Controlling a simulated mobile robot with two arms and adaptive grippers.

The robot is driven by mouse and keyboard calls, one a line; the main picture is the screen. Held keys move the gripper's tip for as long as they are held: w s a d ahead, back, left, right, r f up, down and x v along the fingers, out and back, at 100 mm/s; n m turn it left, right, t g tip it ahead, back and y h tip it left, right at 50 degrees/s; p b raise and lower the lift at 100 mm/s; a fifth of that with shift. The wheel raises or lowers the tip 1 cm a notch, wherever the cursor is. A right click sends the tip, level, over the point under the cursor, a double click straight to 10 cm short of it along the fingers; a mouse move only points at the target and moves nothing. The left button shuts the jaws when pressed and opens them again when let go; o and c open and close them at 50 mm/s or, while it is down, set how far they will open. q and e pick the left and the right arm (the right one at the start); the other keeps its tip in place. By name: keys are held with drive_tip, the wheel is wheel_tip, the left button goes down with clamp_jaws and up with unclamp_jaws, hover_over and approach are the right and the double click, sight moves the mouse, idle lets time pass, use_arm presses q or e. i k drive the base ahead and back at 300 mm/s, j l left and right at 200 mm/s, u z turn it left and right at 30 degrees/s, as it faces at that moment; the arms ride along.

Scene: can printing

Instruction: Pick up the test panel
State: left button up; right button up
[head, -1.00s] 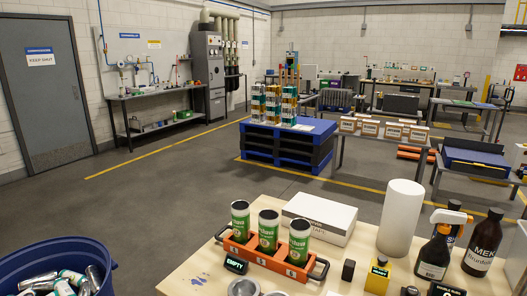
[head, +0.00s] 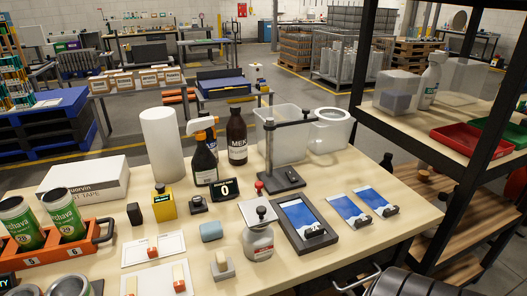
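Blue panels with white edges lie on the wooden worktable (head: 235,268). One blue panel (head: 299,214) lies in a dark frame, with a small black clip-like piece at its near edge. Two smaller blue panels lie to its right, the nearer-left one (head: 343,208) and the far-right one (head: 371,197), each with a small black piece at its near end. I cannot tell which is the test panel. Neither gripper is in view.
A dark stand (head: 288,178) with a post rises behind the framed panel. A metal-capped bottle (head: 257,243) stands left of it. White tub (head: 330,130), MEK bottle (head: 237,138), spray bottle (head: 205,160) and white roll (head: 162,145) stand behind. A shelf with red tray (head: 470,141) is at right.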

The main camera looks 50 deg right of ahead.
sight(307, 227)
drive_tip(key=z, duration=1.5)
